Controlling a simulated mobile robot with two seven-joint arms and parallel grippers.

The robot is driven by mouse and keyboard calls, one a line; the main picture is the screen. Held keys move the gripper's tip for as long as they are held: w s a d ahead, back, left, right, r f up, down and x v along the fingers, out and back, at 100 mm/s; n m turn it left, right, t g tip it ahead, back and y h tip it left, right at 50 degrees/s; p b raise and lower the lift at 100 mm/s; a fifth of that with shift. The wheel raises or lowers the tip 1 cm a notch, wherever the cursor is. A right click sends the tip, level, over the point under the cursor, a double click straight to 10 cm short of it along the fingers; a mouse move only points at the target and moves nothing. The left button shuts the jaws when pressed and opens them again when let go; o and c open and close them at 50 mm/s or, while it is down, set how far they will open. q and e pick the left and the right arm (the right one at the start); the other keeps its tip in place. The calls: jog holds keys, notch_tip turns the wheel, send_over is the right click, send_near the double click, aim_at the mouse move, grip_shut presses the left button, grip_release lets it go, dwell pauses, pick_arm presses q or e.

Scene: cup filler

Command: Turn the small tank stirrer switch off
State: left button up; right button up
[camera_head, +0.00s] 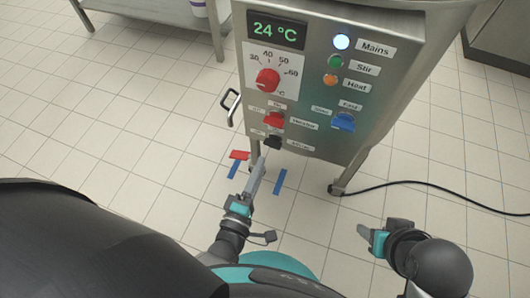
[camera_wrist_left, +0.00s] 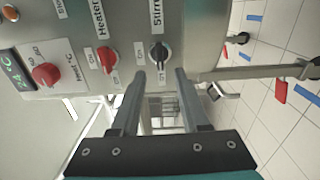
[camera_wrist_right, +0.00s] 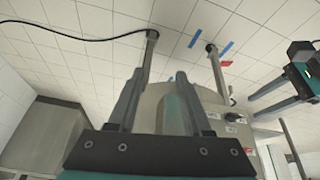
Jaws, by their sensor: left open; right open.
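The tank's metal control panel (camera_head: 318,130) faces me in the head view. The black stirrer switch (camera_head: 272,142) sits at its lower left edge, partly blurred there. In the left wrist view the black stirrer switch (camera_wrist_left: 160,52) shows clearly beside its "Stirrer" label. My left gripper (camera_head: 264,160) is open, just below the switch. In the left wrist view its fingertips (camera_wrist_left: 161,72) straddle the line to the switch, apart from it as far as I can tell. My right gripper (camera_head: 368,241) is open and empty at the lower right, away from the panel.
A red heater switch (camera_head: 273,119), a red temperature dial (camera_head: 267,80) and a blue knob (camera_head: 343,122) share the panel. The white Mains lamp (camera_head: 342,42) looks lit. A black handle (camera_head: 231,106) juts out left. A black cable (camera_head: 435,186) runs across the floor.

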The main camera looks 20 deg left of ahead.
pick_arm(q)
jog(key=s+p, duration=0.1)
jog(key=s, duration=0.7)
jog(key=shift+s, duration=0.15)
pick_arm(e)
notch_tip(320, 180, down, 3)
jog(key=shift+w+f+g, duration=0.1)
jog(key=shift+g, duration=0.2)
pick_arm(q)
jog(key=shift+a, duration=0.1)
